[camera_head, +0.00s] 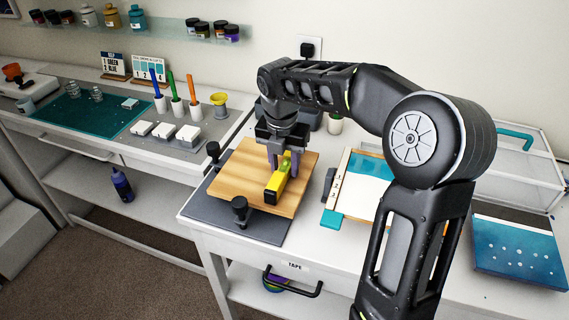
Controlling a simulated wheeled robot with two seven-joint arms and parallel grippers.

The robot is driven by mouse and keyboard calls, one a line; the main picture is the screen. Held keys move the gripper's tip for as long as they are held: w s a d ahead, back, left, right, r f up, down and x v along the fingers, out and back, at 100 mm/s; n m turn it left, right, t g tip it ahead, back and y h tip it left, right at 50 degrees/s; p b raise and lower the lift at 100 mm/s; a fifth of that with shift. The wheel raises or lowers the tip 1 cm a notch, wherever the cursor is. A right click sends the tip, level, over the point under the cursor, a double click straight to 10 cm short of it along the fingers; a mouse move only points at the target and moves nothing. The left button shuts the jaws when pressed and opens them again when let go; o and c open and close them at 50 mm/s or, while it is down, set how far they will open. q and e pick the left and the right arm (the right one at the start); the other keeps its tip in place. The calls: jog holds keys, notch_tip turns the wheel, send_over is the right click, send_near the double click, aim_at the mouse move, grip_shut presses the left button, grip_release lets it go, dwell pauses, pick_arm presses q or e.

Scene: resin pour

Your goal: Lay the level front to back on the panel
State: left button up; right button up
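The yellow level (275,186) is on or just above the wooden panel (241,172), its length running roughly front to back. My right gripper (284,166) is over the panel from above, with its fingers on either side of the level's far part. The fingers look closed on it, though the arm hides part of the grip. I cannot tell whether the level's underside touches the panel. The panel rests on a dark base (207,208) with black knobs (240,208) at its edge. My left gripper is not in view.
A white and teal framed board (366,190) lies right of the panel, with a blue dotted panel (520,250) further right. The left bench holds a green mat (85,115), white blocks (163,131) and colored tools in cups. A gap separates the benches.

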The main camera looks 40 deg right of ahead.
aim_at(283, 166)
jog(key=shift+o, duration=0.8)
jog(key=shift+r, duration=0.2)
jog(key=r, duration=0.8)
jog(key=shift+s+a, duration=0.2)
jog(key=shift+a, duration=0.2)
jog(key=r+p, duration=0.1)
jog(key=r, duration=0.1)
jog(key=r+p, duration=0.2)
jog(key=shift+s+a, duration=0.2)
jog(key=shift+f, duration=0.1)
jog(key=shift+s, duration=0.1)
